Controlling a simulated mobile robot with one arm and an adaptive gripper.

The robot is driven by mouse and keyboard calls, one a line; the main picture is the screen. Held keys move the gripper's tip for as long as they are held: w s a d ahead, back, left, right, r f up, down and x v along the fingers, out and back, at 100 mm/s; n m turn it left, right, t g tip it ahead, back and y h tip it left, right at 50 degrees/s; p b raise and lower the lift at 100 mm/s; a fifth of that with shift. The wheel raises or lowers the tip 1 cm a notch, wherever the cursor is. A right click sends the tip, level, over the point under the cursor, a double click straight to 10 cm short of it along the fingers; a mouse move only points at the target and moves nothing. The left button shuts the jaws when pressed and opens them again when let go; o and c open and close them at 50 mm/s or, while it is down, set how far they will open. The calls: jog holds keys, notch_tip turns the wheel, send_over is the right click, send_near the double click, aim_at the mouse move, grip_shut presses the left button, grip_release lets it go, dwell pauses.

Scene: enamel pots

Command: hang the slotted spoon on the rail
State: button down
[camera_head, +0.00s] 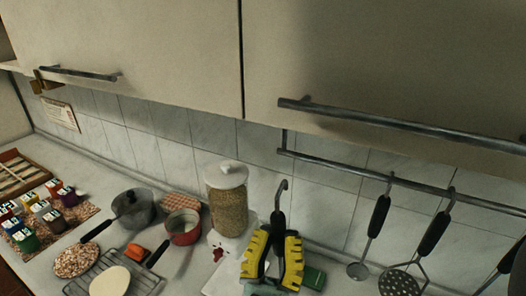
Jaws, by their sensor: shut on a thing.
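My gripper (277,240), with its yellow ribbed fingers, is at the lower middle of the head view. It is shut on the black handle of the slotted spoon (280,197), whose grey hook points up above the fingers. The spoon's lower part is hidden behind the gripper, so its bowl cannot be seen. The dark metal rail (340,165) runs along the tiled wall under the cabinets, to the right of the spoon. The hook is near the rail's left end in the picture but appears apart from it.
A ladle (376,222) and a perforated utensil (432,238) hang on the rail, with another utensil at the right edge. A grain jar (228,205), a red pan (183,227) and a grey pot (134,210) stand left. The cabinet handle (400,124) juts out above the rail.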

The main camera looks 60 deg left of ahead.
jog(key=shift+s+r, duration=0.1)
jog(key=shift+s, duration=0.2)
jog(key=shift+s+r+p, duration=0.1)
jog(key=shift+p, duration=0.35)
jog(key=w+a+f+b, duration=0.2)
jog(key=w+a+b, duration=0.2)
jog(key=w, duration=0.8)
jog(key=shift+w+a+f+b, duration=0.25)
jog(key=shift+a+b, duration=0.1)
jog(key=shift+a, duration=1)
dwell(0.4)
